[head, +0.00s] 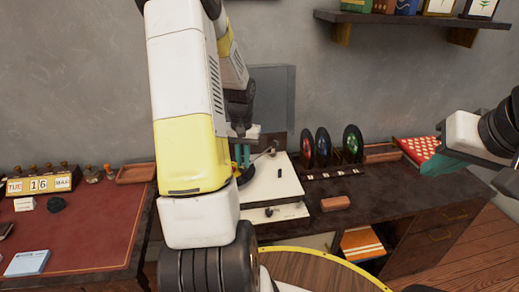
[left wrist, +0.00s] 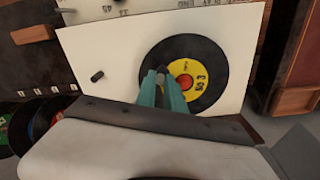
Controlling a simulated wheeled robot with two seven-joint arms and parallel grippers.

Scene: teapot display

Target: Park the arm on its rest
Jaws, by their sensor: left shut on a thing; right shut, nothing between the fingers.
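The record player (head: 270,190) is a white-topped unit on the dark cabinet. A black record with a yellow and red label (left wrist: 205,75) lies on it, mostly hidden in the head view by my left arm. The thin grey tonearm (head: 263,154) runs from its pivot at the back right toward my left gripper (head: 242,155). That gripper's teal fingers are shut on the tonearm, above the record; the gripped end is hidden. In the left wrist view the fingers (left wrist: 162,82) cover part of the label.
A small black peg (left wrist: 97,76) shows on the white top. Several upright coloured discs (head: 322,146) stand in a rack to the right. A reddish-brown block (head: 335,203) lies on the cabinet. A red desk (head: 85,225) is at the left.

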